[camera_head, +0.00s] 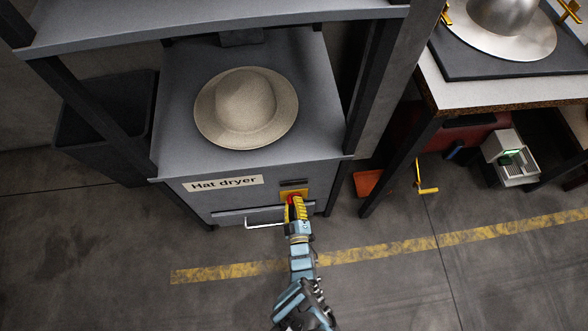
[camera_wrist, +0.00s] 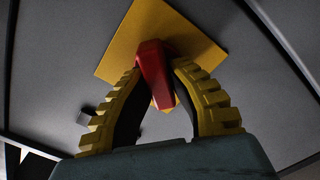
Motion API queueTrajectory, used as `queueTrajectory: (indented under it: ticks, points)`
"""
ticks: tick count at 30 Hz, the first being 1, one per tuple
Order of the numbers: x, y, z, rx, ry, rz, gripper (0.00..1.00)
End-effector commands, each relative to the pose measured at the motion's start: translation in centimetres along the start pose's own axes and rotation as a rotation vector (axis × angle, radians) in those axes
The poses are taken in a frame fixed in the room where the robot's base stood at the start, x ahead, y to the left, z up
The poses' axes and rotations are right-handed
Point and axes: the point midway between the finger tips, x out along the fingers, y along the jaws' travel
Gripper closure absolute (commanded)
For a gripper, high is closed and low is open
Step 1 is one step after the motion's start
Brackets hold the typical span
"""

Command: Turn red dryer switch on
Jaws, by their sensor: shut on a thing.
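The red dryer switch (camera_wrist: 154,66) sits on a yellow plate (camera_wrist: 125,45) on the grey front of the hat dryer (camera_head: 185,196). In the head view the switch (camera_head: 294,197) is mostly hidden by my gripper (camera_head: 295,205). My gripper, with yellow ribbed fingers, also fills the lower wrist view (camera_wrist: 158,80). Its fingertips are at the switch, closed against it from both sides. In the wrist view the red lever looks tilted slightly. I cannot tell from these frames whether the switch is on or off.
A beige felt hat (camera_head: 246,108) lies on top of the dryer. A drawer handle (camera_head: 262,225) juts out left of my gripper. At right stands a table (camera_head: 500,95) with a metal hat form (camera_head: 505,22). A dark bin (camera_head: 100,125) stands left. The floor in front is clear.

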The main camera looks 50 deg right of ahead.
Motion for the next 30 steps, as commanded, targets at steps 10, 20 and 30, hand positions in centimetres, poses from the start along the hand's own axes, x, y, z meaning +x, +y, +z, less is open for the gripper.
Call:
queueTrajectory:
  ticks: [10,20,30]
  points:
    - [-0.02,-0.28,0.14,-0.320,-0.003,-0.003,1.00]
    - [0.02,-0.47,0.08,-0.561,-0.001,-0.003,1.00]
    - [-0.05,-0.56,0.20,-0.680,-0.002,-0.005,1.00]
